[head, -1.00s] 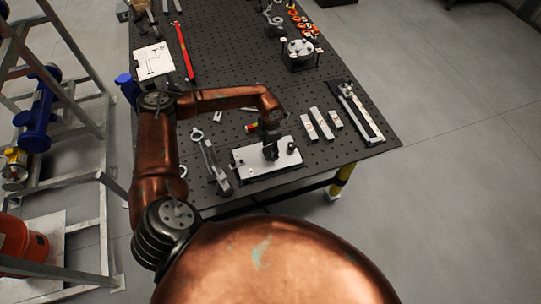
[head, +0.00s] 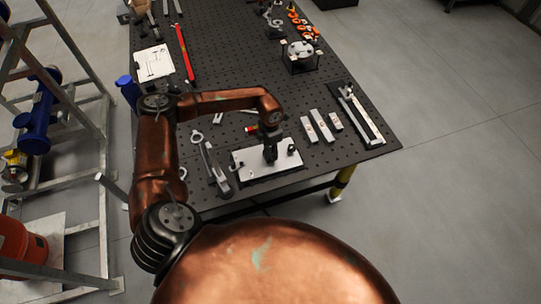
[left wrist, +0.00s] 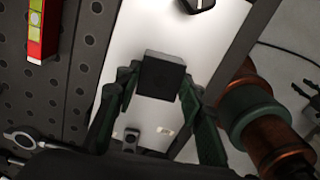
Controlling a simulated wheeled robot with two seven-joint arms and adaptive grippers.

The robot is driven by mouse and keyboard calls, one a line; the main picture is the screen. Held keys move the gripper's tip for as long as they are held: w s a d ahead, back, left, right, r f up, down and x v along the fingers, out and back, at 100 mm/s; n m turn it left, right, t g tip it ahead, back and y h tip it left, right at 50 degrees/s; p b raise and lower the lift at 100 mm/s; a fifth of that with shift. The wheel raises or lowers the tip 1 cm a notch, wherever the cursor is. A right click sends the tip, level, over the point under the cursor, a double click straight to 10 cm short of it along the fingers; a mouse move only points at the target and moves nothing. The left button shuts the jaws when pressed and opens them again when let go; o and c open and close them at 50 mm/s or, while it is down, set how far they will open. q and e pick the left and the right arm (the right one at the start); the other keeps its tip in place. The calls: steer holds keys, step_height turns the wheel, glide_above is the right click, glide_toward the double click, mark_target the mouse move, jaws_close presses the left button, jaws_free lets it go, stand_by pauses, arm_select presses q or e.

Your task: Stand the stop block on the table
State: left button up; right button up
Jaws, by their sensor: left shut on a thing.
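The stop block is a dark, square-faced block (left wrist: 163,76) between the fingers of my left gripper in the left wrist view. My left gripper (head: 270,153) points down over the pale plate (head: 248,166) near the table's front edge in the head view. Its green fingers (left wrist: 160,88) are shut on the block from both sides. The pale plate also shows behind the block in the left wrist view (left wrist: 150,30). I cannot tell whether the block touches the plate. My right gripper is not in view.
The black perforated table (head: 225,65) has some bare room beyond the plate. A grey clamp-like tool (head: 216,170) lies left of the plate. Several pale bars (head: 319,124) and a long tray (head: 360,115) lie right. A red level (head: 185,52) lies farther back.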

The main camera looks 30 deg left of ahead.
arm_select(q)
steer(key=c, duration=0.4)
steer(key=shift+r+p, duration=1.55)
steer(key=shift+r, duration=1.5)
steer(key=shift+d, duration=0.1)
